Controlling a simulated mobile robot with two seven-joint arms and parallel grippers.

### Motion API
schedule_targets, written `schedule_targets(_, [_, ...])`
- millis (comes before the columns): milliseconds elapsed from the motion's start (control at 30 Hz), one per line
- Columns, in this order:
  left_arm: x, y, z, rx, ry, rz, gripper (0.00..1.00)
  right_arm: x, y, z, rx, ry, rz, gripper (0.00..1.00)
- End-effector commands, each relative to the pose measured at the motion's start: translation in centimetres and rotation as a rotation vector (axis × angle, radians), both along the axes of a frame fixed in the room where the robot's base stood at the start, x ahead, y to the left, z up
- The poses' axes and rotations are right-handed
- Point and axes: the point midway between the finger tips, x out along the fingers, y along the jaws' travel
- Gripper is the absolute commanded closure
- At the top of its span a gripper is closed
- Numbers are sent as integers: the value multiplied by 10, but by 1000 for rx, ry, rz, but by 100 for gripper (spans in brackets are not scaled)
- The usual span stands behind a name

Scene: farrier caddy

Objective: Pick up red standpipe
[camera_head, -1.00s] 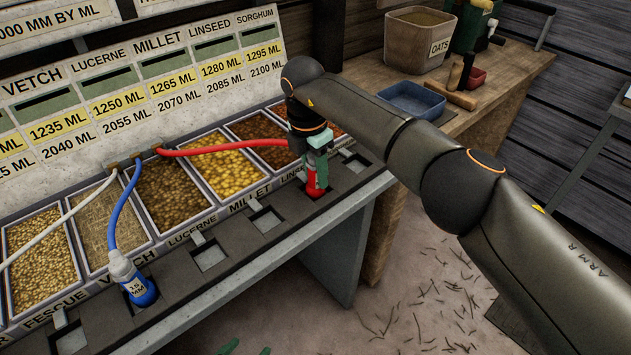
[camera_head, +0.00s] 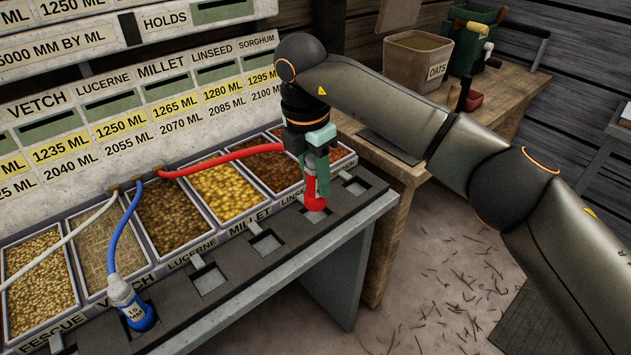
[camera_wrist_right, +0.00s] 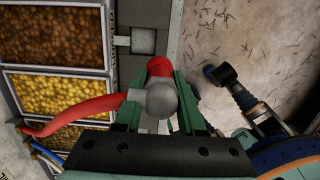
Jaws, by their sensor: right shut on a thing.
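My right gripper (camera_head: 318,165) is shut on the red standpipe (camera_head: 314,190), over the dark slotted rail (camera_head: 235,243) in front of the grain bins. The standpipe has a red lower end and a red hose running left to the back board. In the right wrist view, its grey rounded top (camera_wrist_right: 160,98) sits between the fingers of my right gripper (camera_wrist_right: 160,95), with a red part beyond. The standpipe looks upright. Whether its lower end is fully clear of its slot is hard to tell.
A blue standpipe (camera_head: 131,304) stands in the rail at the left, its blue hose rising behind. A white hose (camera_head: 65,243) crosses the left bins. Several rail slots are empty. A wooden bench (camera_head: 400,165) with an oats bucket (camera_head: 414,65) stands behind my right arm.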

Motion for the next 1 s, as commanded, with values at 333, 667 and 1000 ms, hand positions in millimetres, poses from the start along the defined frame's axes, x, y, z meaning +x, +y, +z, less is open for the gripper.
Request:
schedule_targets(333, [0, 0, -5, 0, 0, 0, 26, -58, 0, 29, 2, -3, 4, 100])
schedule_targets(667, [1, 0, -4, 1, -3, 0, 26, -89, 0, 43, 2, -4, 0, 100])
schedule_targets(1000, [0, 1, -4, 1, -1, 2, 26, -93, 0, 44, 1, -2, -1, 100])
